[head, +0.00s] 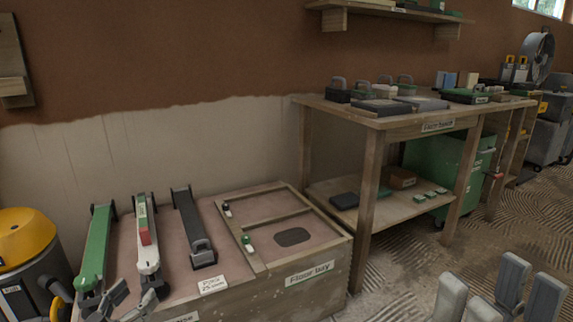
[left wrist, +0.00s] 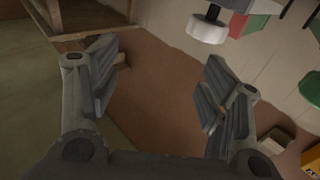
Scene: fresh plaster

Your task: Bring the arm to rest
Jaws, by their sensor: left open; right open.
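My left gripper (head: 126,296) shows at the bottom left of the head view, low in front of the wooden box with the long tools. In the left wrist view the left gripper (left wrist: 157,68) has its fingers wide apart with nothing between them. My right gripper (head: 498,292) is at the bottom right of the head view, over the floor. Its grey fingers stand apart, and I see nothing held. The lower parts of both arms are outside the head view.
A yellow-topped machine (head: 25,238) stands at left. A loaded bench (head: 390,122) stands at right. Combed floor (head: 400,262) is open before it.

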